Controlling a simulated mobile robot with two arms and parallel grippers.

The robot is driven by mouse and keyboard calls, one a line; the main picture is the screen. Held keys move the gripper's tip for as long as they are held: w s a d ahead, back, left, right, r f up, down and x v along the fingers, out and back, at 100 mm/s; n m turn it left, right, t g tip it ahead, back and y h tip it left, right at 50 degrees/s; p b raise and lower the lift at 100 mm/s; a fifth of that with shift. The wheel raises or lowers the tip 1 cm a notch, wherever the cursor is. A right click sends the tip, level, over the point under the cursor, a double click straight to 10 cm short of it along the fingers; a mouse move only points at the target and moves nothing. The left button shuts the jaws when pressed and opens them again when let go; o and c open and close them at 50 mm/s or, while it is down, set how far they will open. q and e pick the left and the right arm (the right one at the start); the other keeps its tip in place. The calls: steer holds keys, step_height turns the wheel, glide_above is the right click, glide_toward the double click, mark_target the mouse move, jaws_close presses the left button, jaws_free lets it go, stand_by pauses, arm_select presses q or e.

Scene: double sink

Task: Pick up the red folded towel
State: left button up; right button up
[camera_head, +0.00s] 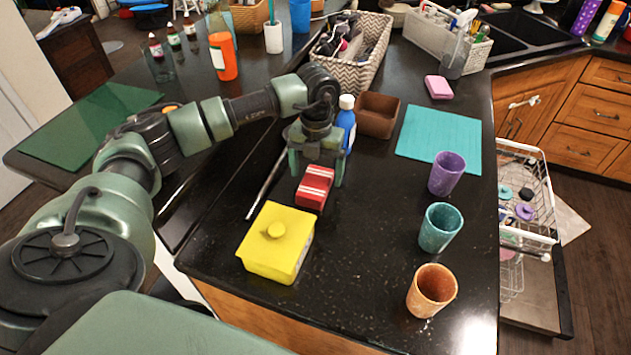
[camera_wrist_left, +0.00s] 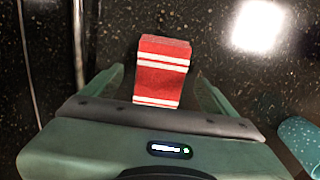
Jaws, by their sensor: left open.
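The red folded towel (camera_head: 314,187), with white stripes, lies on the black counter. My left gripper (camera_head: 316,180) is above it, pointing down, with one finger on each side of the towel. In the left wrist view the towel (camera_wrist_left: 162,70) sits between the two open fingers of the gripper (camera_wrist_left: 160,90), with dark counter visible beside it. The jaws are open and not closed on the towel. My right gripper is not in view.
A yellow lidded box (camera_head: 277,243) stands just in front of the towel. A blue bottle (camera_head: 346,122) and a brown bowl (camera_head: 377,116) stand close behind the gripper. Purple (camera_head: 447,174), teal (camera_head: 439,228) and orange (camera_head: 432,291) cups line the right edge. The counter between is clear.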

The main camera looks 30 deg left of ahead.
arm_select(q)
steer(key=shift+f, duration=1.35)
steer(key=c, duration=1.5)
steer(key=shift+r, duration=0.15)
